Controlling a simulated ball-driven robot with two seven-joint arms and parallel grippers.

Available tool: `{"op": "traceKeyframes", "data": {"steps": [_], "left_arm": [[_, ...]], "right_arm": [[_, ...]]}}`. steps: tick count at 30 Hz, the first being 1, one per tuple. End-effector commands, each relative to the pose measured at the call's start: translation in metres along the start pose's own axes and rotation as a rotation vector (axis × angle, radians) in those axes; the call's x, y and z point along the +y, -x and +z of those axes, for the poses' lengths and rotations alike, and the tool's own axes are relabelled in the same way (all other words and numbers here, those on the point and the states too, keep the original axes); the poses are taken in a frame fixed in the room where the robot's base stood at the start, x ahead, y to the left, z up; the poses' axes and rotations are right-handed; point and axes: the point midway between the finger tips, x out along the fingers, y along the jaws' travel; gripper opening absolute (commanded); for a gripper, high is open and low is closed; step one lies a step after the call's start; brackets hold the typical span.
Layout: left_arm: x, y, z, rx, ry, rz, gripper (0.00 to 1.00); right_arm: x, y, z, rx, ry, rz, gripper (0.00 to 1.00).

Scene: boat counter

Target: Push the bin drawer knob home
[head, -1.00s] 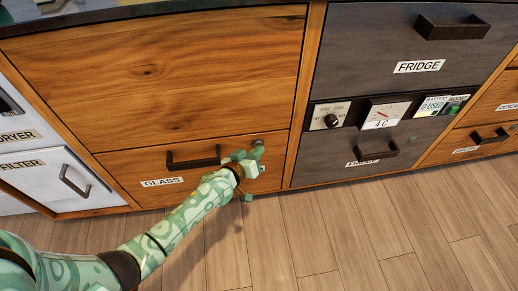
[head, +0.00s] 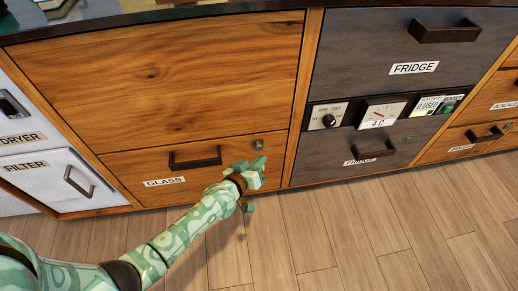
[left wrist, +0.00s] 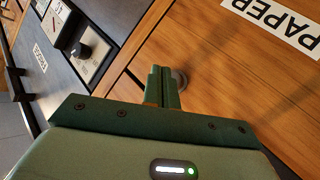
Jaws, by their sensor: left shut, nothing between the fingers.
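The small round grey knob (head: 258,145) is on the upper right of the wooden drawer front labelled GLASS (head: 165,181), right of its dark bar handle (head: 194,158). How far the knob stands out is too small to tell. My left gripper (head: 254,168), green and white, is just below the knob in the head view. In the left wrist view the closed fingers (left wrist: 163,85) point at the wood, and the knob (left wrist: 182,78) shows partly hidden behind their tips. Nothing is between the fingers. I cannot tell whether they touch the knob. My right gripper is not in view.
A grey fridge unit (head: 380,95) with a dial and gauge stands to the right. White dryer and filter fronts (head: 50,165) stand at the left. A PAPER label (left wrist: 272,25) shows upside down in the left wrist view. The plank floor (head: 330,230) is clear.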

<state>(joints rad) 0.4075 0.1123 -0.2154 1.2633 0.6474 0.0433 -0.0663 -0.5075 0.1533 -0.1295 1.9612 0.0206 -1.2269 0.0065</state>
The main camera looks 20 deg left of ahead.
Motion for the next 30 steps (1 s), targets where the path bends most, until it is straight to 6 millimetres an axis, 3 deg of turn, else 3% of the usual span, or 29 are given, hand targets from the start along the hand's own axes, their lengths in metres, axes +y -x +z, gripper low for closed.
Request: {"op": "traceKeyframes", "data": {"steps": [12, 30], "left_arm": [[0.022, 0.029, 0.018, 0.0, 0.0, 0.001, 0.0], [0.022, 0.03, 0.024, -0.013, -0.005, 0.002, 0.0]], "right_arm": [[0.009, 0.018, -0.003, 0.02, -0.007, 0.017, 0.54], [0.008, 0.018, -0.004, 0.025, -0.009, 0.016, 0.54]]}}
